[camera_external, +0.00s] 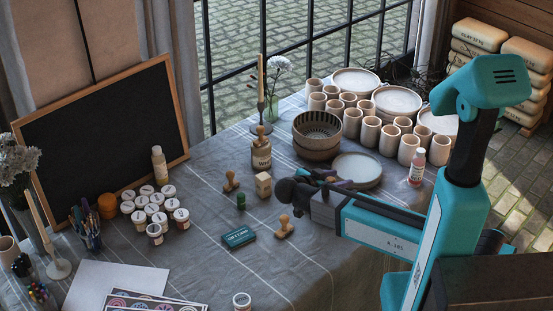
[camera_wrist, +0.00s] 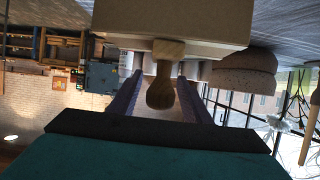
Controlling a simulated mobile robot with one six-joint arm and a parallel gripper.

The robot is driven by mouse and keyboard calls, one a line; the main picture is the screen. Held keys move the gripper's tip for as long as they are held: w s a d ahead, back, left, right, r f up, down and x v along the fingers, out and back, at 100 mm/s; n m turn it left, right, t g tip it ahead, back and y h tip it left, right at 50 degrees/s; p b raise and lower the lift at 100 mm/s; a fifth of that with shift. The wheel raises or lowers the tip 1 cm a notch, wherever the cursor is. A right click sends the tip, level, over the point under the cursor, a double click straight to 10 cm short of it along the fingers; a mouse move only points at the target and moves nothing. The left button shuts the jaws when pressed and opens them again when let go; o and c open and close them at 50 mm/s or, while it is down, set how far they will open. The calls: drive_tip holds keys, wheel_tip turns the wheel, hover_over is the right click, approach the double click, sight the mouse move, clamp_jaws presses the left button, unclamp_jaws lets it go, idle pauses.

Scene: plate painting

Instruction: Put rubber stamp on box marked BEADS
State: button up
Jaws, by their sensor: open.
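In the wrist view, which is upside down, the wooden stamp handle (camera_wrist: 160,95) stands between the open fingers of my gripper (camera_wrist: 159,82), with visible gaps on both sides. Other wooden stamps stand at left (camera_external: 231,181) and in front (camera_external: 284,228). I can read no BEADS label; a small teal box (camera_external: 238,238) has unreadable lettering.
Bowls (camera_external: 317,132), plates and several cups (camera_external: 370,131) crowd the back right. Paint jars (camera_external: 157,211) stand at left. Bare cloth lies between the jars and the teal box.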

drive_tip(key=shift+r, duration=0.2)
drive_tip(key=b+v, duration=0.2)
drive_tip(key=v, duration=1)
drive_tip(key=shift+a, duration=0.1)
idle(0.6)
